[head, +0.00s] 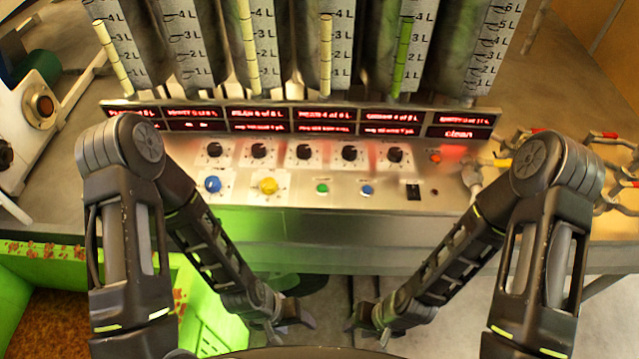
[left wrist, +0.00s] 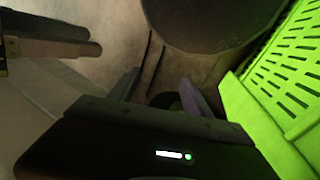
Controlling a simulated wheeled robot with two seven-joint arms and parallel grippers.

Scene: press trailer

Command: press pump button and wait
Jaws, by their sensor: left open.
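The control panel (head: 330,205) carries several black knobs, a large blue button (head: 212,184), a large yellow button (head: 268,185), a small green button (head: 322,188), a small blue button (head: 367,190) and a black switch (head: 413,191). An orange-red button (head: 435,157) sits at the right, beside a red glow. The labels are too small to read, so I cannot tell which is the pump button. My left gripper (head: 293,329) is open and empty, low in front of the panel; its fingers show in the left wrist view (left wrist: 161,93). My right gripper (head: 366,330) is beside it, open and empty.
Red-lit displays (head: 295,120) run above the knobs, below tall graduated containers (head: 335,50). A bright green crate (head: 205,315) stands at lower left, close to my left arm. Pipes and valves (head: 610,165) are at the right. Space before the panel is free.

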